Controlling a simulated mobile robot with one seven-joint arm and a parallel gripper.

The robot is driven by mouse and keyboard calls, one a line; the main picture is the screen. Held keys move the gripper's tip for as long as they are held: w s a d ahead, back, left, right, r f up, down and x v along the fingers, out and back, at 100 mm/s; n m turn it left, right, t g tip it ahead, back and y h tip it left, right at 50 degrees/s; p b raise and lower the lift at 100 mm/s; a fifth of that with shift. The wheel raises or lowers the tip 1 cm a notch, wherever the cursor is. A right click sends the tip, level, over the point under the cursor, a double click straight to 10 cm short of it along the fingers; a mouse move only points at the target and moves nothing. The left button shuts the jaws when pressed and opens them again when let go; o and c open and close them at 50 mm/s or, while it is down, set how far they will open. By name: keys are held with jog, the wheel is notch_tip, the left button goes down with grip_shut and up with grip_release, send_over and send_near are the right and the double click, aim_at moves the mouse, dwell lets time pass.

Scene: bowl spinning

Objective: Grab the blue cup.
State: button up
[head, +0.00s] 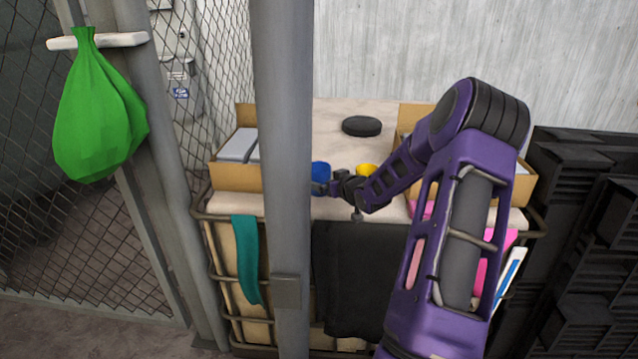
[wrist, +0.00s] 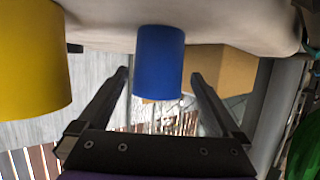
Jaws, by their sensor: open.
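The blue cup (head: 320,170) stands on the pale table top, partly hidden by the grey post in the head view. In the wrist view the picture is upside down, and the cup (wrist: 158,60) appears between my two fingers. My gripper (head: 323,188) is at the near side of the cup. In the wrist view, my gripper (wrist: 160,76) is open, with a gap between each finger and the cup. I cannot tell how far the fingertips reach along the cup's sides.
A yellow cup (head: 367,169) stands right of the blue cup, beside my arm. It looks large in the wrist view (wrist: 30,62). A cardboard box (head: 236,177) is at left, another (head: 415,112) at right. A black disc (head: 361,126) lies behind. A grey post (head: 285,230) stands in front.

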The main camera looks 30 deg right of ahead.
aim_at(321, 171)
jog(key=x, duration=0.4)
jog(key=shift+w+d, duration=0.1)
jog(key=shift+w, duration=0.1)
jog(key=shift+c, duration=0.3)
